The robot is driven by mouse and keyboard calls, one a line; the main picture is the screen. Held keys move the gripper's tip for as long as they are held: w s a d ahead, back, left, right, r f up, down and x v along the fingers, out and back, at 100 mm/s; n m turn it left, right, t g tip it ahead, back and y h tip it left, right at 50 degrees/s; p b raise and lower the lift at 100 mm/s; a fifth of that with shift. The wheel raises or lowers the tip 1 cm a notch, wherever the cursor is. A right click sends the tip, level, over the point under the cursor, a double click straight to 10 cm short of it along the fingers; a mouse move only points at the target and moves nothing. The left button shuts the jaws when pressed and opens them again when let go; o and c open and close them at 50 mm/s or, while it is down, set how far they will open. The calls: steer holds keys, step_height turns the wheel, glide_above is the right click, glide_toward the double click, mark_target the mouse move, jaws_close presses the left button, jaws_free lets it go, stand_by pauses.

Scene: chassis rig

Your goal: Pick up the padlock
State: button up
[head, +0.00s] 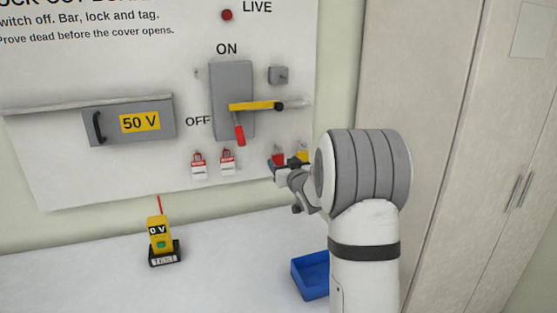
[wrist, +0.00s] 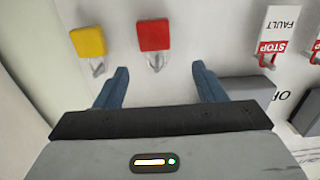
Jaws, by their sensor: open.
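A red padlock (head: 277,158) hangs low on the white board, partly hidden by my gripper in the head view. In the wrist view the red padlock (wrist: 155,35) is whole, with a grey shackle, ahead of the gap between my fingers. A yellow block with a similar shackle (wrist: 88,42) hangs beside it, and also shows in the head view (head: 302,156). My gripper (wrist: 160,68) is open and empty. Its fingertips stop short of the red padlock in the wrist view. In the head view my gripper (head: 288,172) is just in front of the board.
Two red-and-white tags (head: 198,166) (head: 228,163) hang left of the padlock. Above is a grey switch box (head: 224,85) with a yellow bar (head: 252,106) and red handle (head: 239,134). A blue tray (head: 311,275) and a yellow tester (head: 160,238) stand on the bench (head: 90,275).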

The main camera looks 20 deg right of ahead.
mark_target(278, 156)
steer(key=w+p, duration=0.1)
steer(key=w, duration=0.5)
steer(key=shift+w+d+p, duration=0.25)
steer(key=shift+d+p, duration=0.05)
steer(key=shift+p, duration=0.1)
steer(key=shift+c, duration=0.4)
steer(key=c, duration=1)
